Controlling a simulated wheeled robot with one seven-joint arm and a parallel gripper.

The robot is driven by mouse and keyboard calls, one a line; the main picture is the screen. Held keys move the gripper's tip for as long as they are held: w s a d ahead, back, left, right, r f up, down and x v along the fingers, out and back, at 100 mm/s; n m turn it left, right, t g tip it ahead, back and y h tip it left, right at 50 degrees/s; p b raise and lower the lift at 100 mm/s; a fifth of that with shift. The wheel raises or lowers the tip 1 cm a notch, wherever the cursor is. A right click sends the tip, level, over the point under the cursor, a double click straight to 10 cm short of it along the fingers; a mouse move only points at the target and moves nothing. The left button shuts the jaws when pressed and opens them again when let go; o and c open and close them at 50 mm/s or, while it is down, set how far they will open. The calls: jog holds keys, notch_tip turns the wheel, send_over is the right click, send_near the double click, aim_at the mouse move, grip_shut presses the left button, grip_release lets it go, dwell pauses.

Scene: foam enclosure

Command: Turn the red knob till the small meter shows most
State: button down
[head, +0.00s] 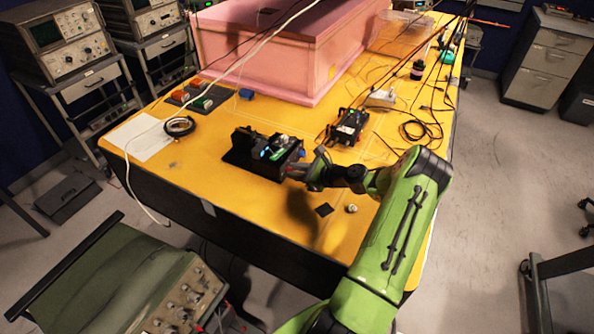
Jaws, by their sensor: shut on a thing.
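A black device (240,158) with a green circuit part and a small lit bluish display (266,153) stands on the yellow table, left of my arm. The display is too small to read, and I cannot tell if it is the small meter. My gripper (297,171) reaches in from the right and is shut at the right side of this device. The fingertips are small and dark here. The red knob cannot be made out apart from the fingers; it seems to be between them.
A second black device (347,127) with cables stands behind my gripper. A large pink foam box (270,50) fills the table's back. A cable coil (179,126) lies at left. A black square (324,209) and a small round pale part (351,208) lie in front.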

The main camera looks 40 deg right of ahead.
jog(key=c, duration=0.9)
grip_release()
jog(key=v, duration=1.5)
jog(key=shift+s+r, duration=0.2)
jog(key=shift+s, duration=0.15)
